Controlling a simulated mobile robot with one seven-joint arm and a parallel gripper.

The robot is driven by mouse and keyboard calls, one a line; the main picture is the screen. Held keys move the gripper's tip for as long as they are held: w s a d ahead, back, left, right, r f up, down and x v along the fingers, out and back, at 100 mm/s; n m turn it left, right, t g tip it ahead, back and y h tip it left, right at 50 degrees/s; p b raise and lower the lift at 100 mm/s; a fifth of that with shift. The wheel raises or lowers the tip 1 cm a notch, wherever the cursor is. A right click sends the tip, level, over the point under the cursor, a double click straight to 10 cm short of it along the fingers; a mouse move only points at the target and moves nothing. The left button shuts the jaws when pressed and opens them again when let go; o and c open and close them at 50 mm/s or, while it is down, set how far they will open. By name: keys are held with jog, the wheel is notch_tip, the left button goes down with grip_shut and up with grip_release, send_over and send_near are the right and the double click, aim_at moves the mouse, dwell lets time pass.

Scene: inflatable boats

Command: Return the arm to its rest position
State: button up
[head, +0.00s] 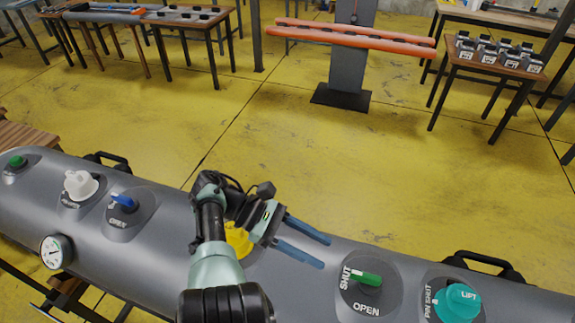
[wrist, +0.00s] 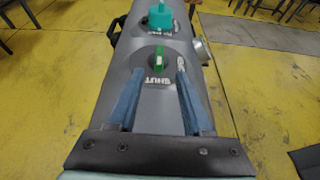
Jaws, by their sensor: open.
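My gripper (head: 304,241) is open and empty, its two blue fingers apart above the grey boat tube. In the head view it reaches right from my arm, left of a green valve lever. In the wrist view my gripper (wrist: 153,88) points along the tube toward the green lever (wrist: 159,56) with its SHUT marking, and a teal knob (wrist: 160,16) stands beyond. I cannot tell how high the fingers are above the tube. A yellow part (head: 238,240) on the tube is partly hidden behind my arm.
The grey tube (head: 165,240) carries a green lever (head: 367,279), teal knob (head: 458,302), blue lever (head: 123,201), white knob (head: 80,184) and gauge (head: 56,252). Orange tubes (head: 350,37) hang on a stand behind. A table (head: 485,68) holds several small devices. Yellow floor between is clear.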

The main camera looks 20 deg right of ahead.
jog(key=shift+w, duration=0.1)
jog(key=w+d+r+m+t+y, duration=0.1)
jog(key=w+r+m+t+y, duration=0.15)
jog(key=w+t, duration=0.35)
jog(key=w+r+m+t+y, duration=0.1)
jog(key=w+m+t, duration=0.2)
jog(key=w, duration=0.5)
jog(key=w+a+r+m+t, duration=0.1)
jog(key=w+r+t, duration=0.35)
jog(key=r, duration=0.35)
jog(key=w+a+r+m+t, duration=0.25)
jog(key=r+t, duration=0.25)
jog(key=r, duration=0.4)
jog(key=s+a+r+m+t+y, duration=0.1)
jog(key=s+a+r+t+y, duration=0.25)
jog(key=r, duration=0.75)
jog(key=s+a+r+t, duration=0.35)
jog(key=r+t, duration=0.25)
jog(key=r, duration=0.5)
jog(key=s+a+r+t+y, duration=0.2)
jog(key=s+r, duration=0.4)
jog(key=s, duration=0.3)
jog(key=s+a+r+m+t+y, duration=0.1)
jog(key=s+a+r+t+y, duration=0.1)
jog(key=s+r+t, duration=0.3)
jog(key=s+r, duration=0.2)
jog(key=s, duration=0.2)
jog(key=shift+s+a, duration=0.25)
jog(key=shift+a, duration=0.05)
